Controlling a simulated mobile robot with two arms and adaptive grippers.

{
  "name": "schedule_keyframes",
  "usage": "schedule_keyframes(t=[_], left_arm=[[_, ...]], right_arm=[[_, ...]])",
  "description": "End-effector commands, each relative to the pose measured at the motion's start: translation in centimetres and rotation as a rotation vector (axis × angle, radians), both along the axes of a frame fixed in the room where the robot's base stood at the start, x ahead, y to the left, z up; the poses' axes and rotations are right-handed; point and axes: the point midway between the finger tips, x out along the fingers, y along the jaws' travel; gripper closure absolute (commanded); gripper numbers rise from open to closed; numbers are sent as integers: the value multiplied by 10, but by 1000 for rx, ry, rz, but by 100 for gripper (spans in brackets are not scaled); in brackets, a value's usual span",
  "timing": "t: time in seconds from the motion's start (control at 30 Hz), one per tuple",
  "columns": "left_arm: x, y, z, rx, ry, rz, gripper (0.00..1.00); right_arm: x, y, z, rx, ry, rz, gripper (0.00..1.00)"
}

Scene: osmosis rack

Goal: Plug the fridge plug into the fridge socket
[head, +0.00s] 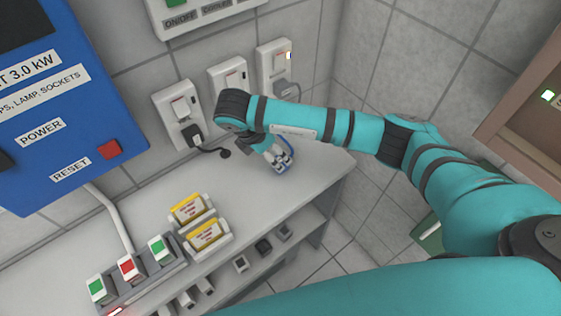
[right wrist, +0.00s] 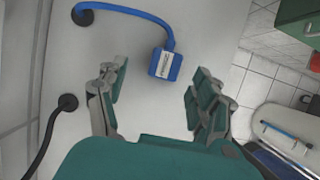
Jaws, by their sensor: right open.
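A blue plug (right wrist: 165,65) with a white label and a blue cable lies on the grey counter (right wrist: 200,25). I cannot read its label. My right gripper (right wrist: 158,88) is open and empty; the plug lies ahead of it, between the lines of its fingers. In the head view the right gripper (head: 278,158) points down at the counter and mostly hides the plug (head: 288,168). Three wall sockets stand behind: the left socket (head: 170,93) holds a black plug, the right socket (head: 270,48) a grey one. The middle socket (head: 228,70) is partly hidden by my arm. My left gripper is out of view.
A blue power box (head: 70,110) hangs at the left. Two yellow-and-white card holders (head: 203,235) and several coloured switches (head: 128,268) stand on the counter's front left. A black cable (right wrist: 45,130) enters the counter beside the blue one. The counter ends at the right.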

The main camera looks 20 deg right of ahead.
Motion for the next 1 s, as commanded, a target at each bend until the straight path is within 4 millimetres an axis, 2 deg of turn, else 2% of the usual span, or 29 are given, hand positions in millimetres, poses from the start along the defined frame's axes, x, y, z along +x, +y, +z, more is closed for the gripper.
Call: schedule_keyframes(t=[0.23, 0.4, 0.6, 0.93, 1.0], left_arm=[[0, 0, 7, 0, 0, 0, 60], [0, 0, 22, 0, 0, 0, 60], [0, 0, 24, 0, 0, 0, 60], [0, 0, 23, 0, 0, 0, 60], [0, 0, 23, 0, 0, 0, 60]], right_arm=[[-2, -4, -6, -1, 3, -2, 33], [-4, -18, -28, -3, 4, -2, 33], [0, -22, -46, 1, 0, 0, 33], [0, -22, -47, 1, -1, 0, 33], [0, -22, -47, 2, 0, 0, 42]])
